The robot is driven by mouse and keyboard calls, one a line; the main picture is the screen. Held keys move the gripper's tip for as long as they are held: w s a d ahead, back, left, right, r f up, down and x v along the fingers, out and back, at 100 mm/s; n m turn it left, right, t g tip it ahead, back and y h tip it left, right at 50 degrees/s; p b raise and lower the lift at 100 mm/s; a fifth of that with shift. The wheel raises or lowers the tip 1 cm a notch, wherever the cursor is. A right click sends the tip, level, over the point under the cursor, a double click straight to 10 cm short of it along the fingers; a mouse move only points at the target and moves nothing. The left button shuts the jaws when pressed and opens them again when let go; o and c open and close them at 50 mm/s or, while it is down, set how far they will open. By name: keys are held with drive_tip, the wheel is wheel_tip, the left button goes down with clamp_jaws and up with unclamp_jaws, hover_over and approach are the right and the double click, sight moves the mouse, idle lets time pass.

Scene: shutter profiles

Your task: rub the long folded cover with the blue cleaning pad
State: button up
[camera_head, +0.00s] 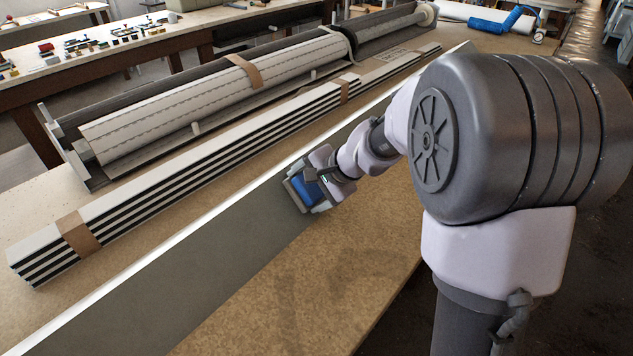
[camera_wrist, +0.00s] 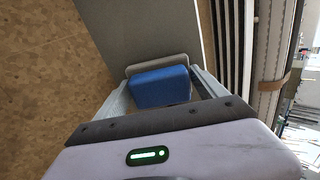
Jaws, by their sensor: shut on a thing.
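The long folded cover (camera_head: 215,252) is a grey length with a bright white upper edge. It runs diagonally across the table in the head view, and its grey face shows in the wrist view (camera_wrist: 130,30). My gripper (camera_head: 308,192) is at the cover's face, near the middle of its visible length. It is shut on the blue cleaning pad (camera_wrist: 160,87), which has a pale grey plate at its far side. The blue pad also shows between the jaws in the head view (camera_head: 308,188). I cannot tell whether the pad touches the cover.
A strapped stack of striped profiles (camera_head: 180,185) lies alongside the cover. Behind it is a large roller shutter assembly (camera_head: 215,95). A bench with small parts (camera_head: 90,50) stands at the back left. Bare brown table top (camera_head: 310,285) lies in front of the cover.

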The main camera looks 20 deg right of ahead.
drive_tip(key=shift+s+a+f, duration=0.15)
drive_tip(key=shift+a, duration=0.05)
drive_tip(key=p+v, duration=0.2)
drive_tip(key=v, duration=0.3)
drive_tip(key=shift+r, duration=0.25)
drive_tip(key=shift+s+d+r, duration=0.15)
drive_tip(key=shift+r, duration=0.05)
drive_tip(key=p+v, duration=0.1)
drive_tip(key=v, duration=0.2)
drive_tip(key=shift+f, duration=0.1)
